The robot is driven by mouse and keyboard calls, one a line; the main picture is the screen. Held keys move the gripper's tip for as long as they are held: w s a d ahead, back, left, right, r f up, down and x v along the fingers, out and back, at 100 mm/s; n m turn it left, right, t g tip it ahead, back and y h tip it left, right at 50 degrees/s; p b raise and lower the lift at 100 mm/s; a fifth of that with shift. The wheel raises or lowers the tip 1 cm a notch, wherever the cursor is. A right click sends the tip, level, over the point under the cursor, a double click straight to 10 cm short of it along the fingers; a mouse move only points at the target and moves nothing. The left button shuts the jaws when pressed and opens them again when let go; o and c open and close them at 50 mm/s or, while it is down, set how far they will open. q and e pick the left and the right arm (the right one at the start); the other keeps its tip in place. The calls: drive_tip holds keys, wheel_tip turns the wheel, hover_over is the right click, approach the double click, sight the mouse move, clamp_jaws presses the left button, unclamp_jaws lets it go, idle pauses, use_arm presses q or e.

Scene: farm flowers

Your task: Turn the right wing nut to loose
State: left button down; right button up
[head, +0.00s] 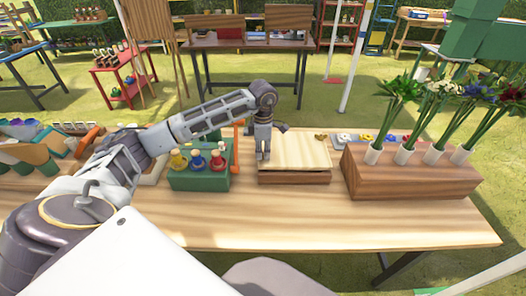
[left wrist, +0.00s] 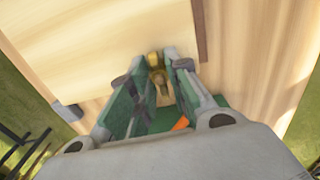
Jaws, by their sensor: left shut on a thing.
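A wooden flower press (head: 303,152) lies on the long table, with a pale top board over a brown base. A brass wing nut (head: 320,137) stands uncovered near the right edge of its board; this is the right one in the picture. My left gripper (head: 263,156) points down at the press's left edge. In the left wrist view, its green-padded fingers (left wrist: 154,65) are shut on another brass wing nut (left wrist: 154,58) by the board's edge. The fingers partly hide that nut, so its angle is unclear. My right gripper is out of view.
A green holder (head: 200,180) with yellow, red and blue-topped items stands just left of the press. A wooden block (head: 410,177) with flowers in white tubes stands right. Tools and pots crowd the table's left. The table's front strip (head: 330,222) is clear.

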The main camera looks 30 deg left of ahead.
sight(263, 152)
use_arm(q)
drive_tip(key=c, duration=1.7)
unclamp_jaws()
drive_tip(key=o, duration=0.3)
drive_tip(key=shift+o, duration=0.5)
drive_tip(key=shift+r, duration=0.8)
wheel_tip(263, 152, up, 10)
drive_tip(key=shift+r, duration=0.15)
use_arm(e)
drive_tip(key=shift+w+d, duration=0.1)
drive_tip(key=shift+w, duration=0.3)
